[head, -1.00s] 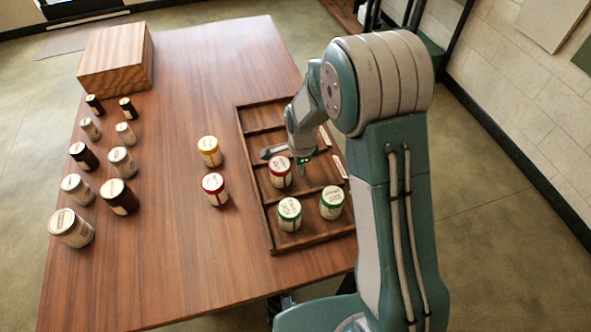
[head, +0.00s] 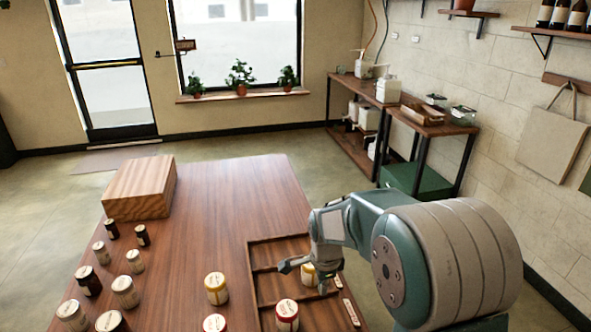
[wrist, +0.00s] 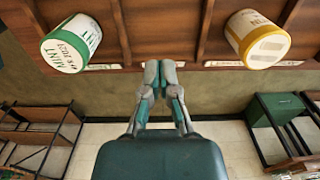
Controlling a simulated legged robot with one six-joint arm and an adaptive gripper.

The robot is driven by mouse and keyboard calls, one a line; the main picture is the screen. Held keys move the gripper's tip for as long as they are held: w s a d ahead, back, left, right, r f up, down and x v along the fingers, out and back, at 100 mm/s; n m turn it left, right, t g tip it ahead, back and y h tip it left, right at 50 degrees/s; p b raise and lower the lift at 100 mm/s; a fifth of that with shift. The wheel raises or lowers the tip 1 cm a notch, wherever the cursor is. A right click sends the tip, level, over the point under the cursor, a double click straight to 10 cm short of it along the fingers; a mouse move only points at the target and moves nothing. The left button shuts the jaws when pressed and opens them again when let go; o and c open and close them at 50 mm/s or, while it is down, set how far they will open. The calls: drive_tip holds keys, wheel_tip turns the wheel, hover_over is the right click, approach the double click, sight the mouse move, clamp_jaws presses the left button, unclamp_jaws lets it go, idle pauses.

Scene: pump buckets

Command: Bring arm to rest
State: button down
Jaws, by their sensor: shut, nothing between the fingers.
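My gripper (head: 322,288) hangs over the right side of the wooden tray (head: 262,290) in the head view. In the wrist view its two fingers (wrist: 160,76) are together with nothing between them. A yellow-lidded jar (head: 307,274) stands in the tray beside the gripper, partly hidden by it; a yellow-lidded jar (wrist: 257,38) also shows in the wrist view, apart from the fingers. A red-lidded jar (head: 287,314) stands in a nearer compartment. A green-lidded mint jar (wrist: 71,43) shows at the wrist view's upper left. My arm hides part of the tray.
A yellow-lidded jar (head: 216,288) and a red-lidded jar (head: 214,323) stand on the table (head: 222,200) left of the tray. Several dark and pale jars stand further left, before a wooden box (head: 140,188). Shelving (head: 425,140) stands beyond the table.

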drive_tip(key=s+d+r+n+t, duration=0.2)
drive_tip(key=s+r+n, duration=0.5)
drive_tip(key=s, duration=0.5)
drive_tip(key=s+d+r+n+t, duration=0.3)
drive_tip(key=s+d+r+n, duration=0.1)
drive_tip(key=s+r+n, duration=0.4)
drive_tip(key=s+r, duration=0.2)
drive_tip(key=s, duration=0.1)
drive_tip(key=shift+s+d+r+t, duration=0.2)
drive_tip(key=shift+s+d+t, duration=0.1)
drive_tip(key=shift+s+d, duration=0.1)
